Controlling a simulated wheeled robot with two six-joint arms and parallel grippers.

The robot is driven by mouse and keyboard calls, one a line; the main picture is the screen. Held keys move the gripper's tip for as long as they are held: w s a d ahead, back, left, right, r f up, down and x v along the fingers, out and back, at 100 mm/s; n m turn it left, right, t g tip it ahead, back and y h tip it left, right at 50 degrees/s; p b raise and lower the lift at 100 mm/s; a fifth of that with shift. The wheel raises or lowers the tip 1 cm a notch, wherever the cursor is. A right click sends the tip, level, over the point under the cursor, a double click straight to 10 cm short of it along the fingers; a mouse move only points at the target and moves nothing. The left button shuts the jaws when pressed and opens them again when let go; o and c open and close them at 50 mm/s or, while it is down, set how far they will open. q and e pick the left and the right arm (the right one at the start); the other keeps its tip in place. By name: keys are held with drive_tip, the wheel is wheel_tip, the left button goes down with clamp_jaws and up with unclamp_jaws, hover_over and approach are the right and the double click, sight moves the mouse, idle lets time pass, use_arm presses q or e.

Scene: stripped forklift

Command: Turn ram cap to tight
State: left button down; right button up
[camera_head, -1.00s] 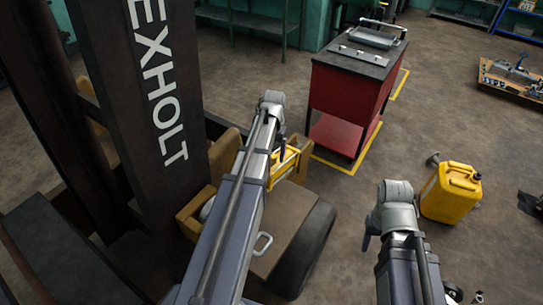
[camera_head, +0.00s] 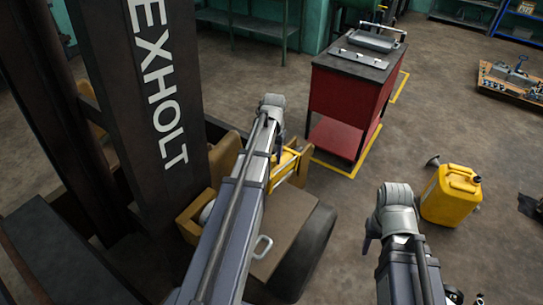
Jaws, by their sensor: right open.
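The stripped forklift (camera_head: 292,215) fills the left and middle, with a dark mast plate (camera_head: 165,110) lettered "EXHOLT". A yellow part (camera_head: 285,170) shows on it, partly behind my left arm. I cannot make out the ram cap; it may be hidden by my left arm or too small to tell. My left arm reaches up across the forklift, and its gripper is not seen. My right gripper (camera_head: 466,298) shows only in part at the bottom right edge, open, over the floor and apart from the forklift.
A red tool cabinet (camera_head: 345,100) with a tray on top stands behind the forklift. A yellow jerrycan (camera_head: 451,195) stands on the floor at right. A wooden board with parts (camera_head: 512,80) lies at far right. Bare floor lies between them.

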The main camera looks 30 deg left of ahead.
use_arm(q)
drive_tip(key=m+h, duration=0.1)
drive_tip(key=m, duration=0.3)
drive_tip(key=shift+a, duration=0.1)
drive_tip(key=shift+m+g+h, duration=0.3)
drive_tip(key=shift+m+h, duration=0.2)
drive_tip(key=shift+m, duration=1.1)
drive_tip(key=shift+c, duration=1.3)
unclamp_jaws()
